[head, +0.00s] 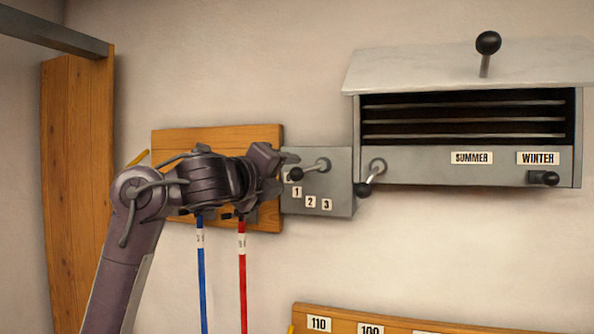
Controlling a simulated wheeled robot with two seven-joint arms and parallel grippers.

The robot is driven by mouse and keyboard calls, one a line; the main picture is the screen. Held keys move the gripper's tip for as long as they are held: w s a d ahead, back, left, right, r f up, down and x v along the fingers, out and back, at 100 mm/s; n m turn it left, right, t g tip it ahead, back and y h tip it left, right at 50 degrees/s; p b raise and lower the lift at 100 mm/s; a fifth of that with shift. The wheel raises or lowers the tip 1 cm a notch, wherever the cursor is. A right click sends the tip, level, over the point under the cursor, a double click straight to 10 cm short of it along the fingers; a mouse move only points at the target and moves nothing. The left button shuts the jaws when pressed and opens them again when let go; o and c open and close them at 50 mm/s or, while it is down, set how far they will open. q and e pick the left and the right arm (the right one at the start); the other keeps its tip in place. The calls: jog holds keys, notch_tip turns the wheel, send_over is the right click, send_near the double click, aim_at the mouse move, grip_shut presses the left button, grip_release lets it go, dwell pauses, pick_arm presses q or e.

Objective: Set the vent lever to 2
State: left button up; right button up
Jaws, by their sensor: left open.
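The vent lever (309,170) is a short metal arm with a black knob, on a grey box (342,190) on the wall. Number labels 1, 2 and 3 run in an arc below its pivot. The knob points left, beside a further label above the 1 that it partly covers. My left gripper (284,172) is open just left of the knob, its fingers pointing right at it. Whether a finger touches the knob I cannot tell. My right gripper is out of view.
A wooden board (215,136) lies behind my left arm, with a blue rod (202,275) and a red rod (243,275) hanging below. A second lever (370,178) sits close right, on a louvred cabinet (425,165) marked SUMMER and WINTER.

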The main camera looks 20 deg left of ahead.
aim_at(293, 174)
pick_arm(q)
jog(key=p+x, duration=0.2)
jog(key=x, duration=0.4)
jog(key=shift+d+p, duration=0.1)
jog(key=shift+p, duration=0.2)
